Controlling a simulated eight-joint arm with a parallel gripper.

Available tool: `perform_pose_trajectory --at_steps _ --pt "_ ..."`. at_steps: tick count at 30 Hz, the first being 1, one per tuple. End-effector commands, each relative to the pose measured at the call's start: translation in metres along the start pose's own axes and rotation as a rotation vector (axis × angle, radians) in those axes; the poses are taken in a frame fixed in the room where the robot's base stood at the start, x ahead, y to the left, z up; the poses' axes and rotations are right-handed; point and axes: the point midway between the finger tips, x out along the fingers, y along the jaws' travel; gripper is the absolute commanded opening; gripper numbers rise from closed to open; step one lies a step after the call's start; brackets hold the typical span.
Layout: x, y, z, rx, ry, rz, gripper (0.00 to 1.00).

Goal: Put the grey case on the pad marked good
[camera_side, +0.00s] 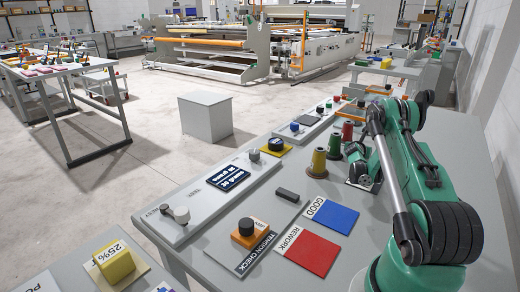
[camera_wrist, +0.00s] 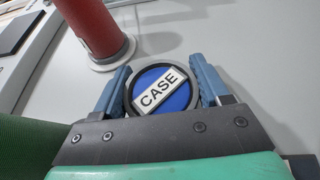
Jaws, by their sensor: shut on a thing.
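The case (camera_wrist: 180,98) is round with a dark grey rim, a blue face and a white CASE label. In the wrist view it sits between the two blue-grey fingers of my gripper (camera_wrist: 161,82), which is shut on it. In the side view my gripper (camera_side: 359,172) is low over the table, right of the spools; the case is too small to make out there. The pad marked GOOD (camera_side: 337,219) is blue with a white label strip, nearer the camera than my gripper and apart from it. The red pad marked REWORK (camera_side: 305,254) lies beside it.
A red spool (camera_wrist: 92,25) stands close to my gripper. A dark bar (camera_side: 288,195) lies by the GOOD pad. An orange block with a black knob (camera_side: 248,233) stands at TENSION CHECK.

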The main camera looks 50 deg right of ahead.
Motion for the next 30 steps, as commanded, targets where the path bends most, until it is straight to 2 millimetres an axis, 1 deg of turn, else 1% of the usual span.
perform_pose_trajectory --at_steps 6,7,8,9,10,17,20,23,27,30 --pt "0.001 0.000 -0.003 0.000 0.000 0.000 0.07" --pt "0.001 0.000 -0.003 0.000 0.000 0.000 0.74" --pt "0.001 0.000 -0.003 0.000 0.000 0.000 0.82" --pt "0.001 0.000 -0.003 0.000 0.000 0.000 0.94" --pt "0.001 0.000 -0.003 0.000 0.000 0.000 1.00" --pt "0.001 0.000 -0.002 0.000 0.000 0.000 1.00" --pt "-0.003 0.000 0.001 0.000 0.000 0.001 1.00" --pt "-0.017 0.001 0.001 0.000 0.000 0.001 1.00" --pt "-0.044 0.001 0.001 -0.001 0.000 0.002 1.00" --pt "-0.060 0.001 0.001 -0.001 0.000 0.002 1.00"
